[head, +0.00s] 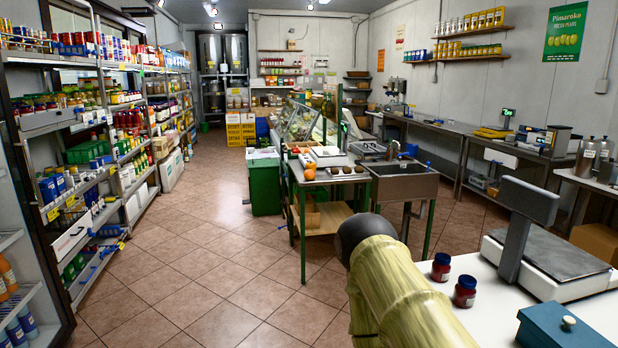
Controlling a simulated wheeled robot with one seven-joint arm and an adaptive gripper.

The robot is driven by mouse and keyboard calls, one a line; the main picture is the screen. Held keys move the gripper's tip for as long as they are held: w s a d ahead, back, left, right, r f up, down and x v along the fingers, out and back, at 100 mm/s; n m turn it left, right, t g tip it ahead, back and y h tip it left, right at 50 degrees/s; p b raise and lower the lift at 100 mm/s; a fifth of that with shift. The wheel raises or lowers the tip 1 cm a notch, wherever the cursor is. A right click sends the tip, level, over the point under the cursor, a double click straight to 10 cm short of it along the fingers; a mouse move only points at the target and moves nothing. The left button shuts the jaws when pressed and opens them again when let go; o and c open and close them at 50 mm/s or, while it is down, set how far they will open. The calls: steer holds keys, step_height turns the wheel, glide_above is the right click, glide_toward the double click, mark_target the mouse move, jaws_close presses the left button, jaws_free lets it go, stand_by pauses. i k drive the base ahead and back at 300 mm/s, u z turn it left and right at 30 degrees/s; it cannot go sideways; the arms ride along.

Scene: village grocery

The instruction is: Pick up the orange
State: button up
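A small round orange thing (309,174), which looks like the orange, sits near the front left part of the green-legged table (326,176) in the middle of the room. It is too small to make out in detail. It stands well beyond the pale yellow part of my arm, which rises from the bottom of the head view. My gripper does not show in this view, so its place and its hold cannot be seen.
A white counter at right front bears two dark red jars (465,291), a scale (548,262) and a blue box (562,328). A steel sink (402,186) adjoins the table. A green bin (264,182) stands left of it. Stocked shelves line the left; the tiled floor (190,255) between is clear.

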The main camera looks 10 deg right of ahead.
mark_target(308, 174)
steer(key=u, duration=0.2)
steer(key=i, duration=2.05)
steer(key=z, duration=0.2)
steer(key=i, duration=1.65)
steer(key=z, duration=0.35)
